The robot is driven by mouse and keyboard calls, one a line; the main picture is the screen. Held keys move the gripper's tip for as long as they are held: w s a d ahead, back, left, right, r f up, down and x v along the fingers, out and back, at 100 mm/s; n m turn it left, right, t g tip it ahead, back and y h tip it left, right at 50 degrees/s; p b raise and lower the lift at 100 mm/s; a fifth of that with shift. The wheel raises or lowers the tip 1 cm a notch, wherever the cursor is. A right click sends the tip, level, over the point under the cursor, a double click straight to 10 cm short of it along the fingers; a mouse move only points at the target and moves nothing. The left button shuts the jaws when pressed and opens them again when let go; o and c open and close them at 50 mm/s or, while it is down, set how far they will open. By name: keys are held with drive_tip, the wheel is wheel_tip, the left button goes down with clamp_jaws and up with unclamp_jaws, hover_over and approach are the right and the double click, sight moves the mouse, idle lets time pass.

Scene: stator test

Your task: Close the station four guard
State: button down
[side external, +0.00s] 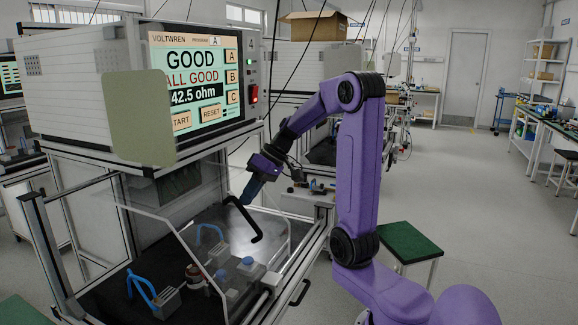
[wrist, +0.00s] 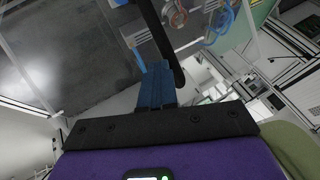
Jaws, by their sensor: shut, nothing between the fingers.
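The station four guard (side external: 160,235) is a clear panel at the front of the bench under the tester. Its black bent handle (side external: 243,220) stands over the nest; how far the guard is open is hard to tell. My gripper (side external: 246,198) is shut and empty, with its blue fingers pointing down beside the handle's upper end. In the wrist view the handle (wrist: 163,40) runs just past the shut blue fingers (wrist: 155,82); I cannot tell whether they touch.
The tester screen (side external: 190,80) reads GOOD, ALL GOOD, 42.5 ohm. Blue clamp levers (side external: 142,285) and a copper-coloured stator (side external: 195,276) sit on the dark bench plate. A green flat panel (side external: 140,118) hangs in the near foreground.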

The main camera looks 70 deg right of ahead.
drive_tip(key=a, duration=1.1)
drive_tip(key=shift+a, duration=0.15)
drive_tip(key=shift+a, duration=0.1)
drive_tip(key=shift+d, duration=0.5)
drive_tip(key=d+f+v, duration=0.1)
drive_tip(key=d+v, duration=0.2)
drive_tip(key=v, duration=0.9)
drive_tip(key=s+a+f+n+g+h, duration=0.1)
drive_tip(key=s+a+f+n+g, duration=0.4)
drive_tip(key=a+f, duration=0.5)
drive_tip(key=s+a+f+n+h, duration=0.1)
drive_tip(key=s+a+f+n, duration=0.1)
drive_tip(key=s, duration=0.5)
drive_tip(key=s+a+f+n+h, duration=0.2)
drive_tip(key=s+a+f+n, duration=0.1)
drive_tip(key=s+a+n, duration=0.2)
drive_tip(key=shift+s+a+n, duration=0.2)
drive_tip(key=shift+s+n, duration=0.4)
drive_tip(key=shift+s, duration=0.35)
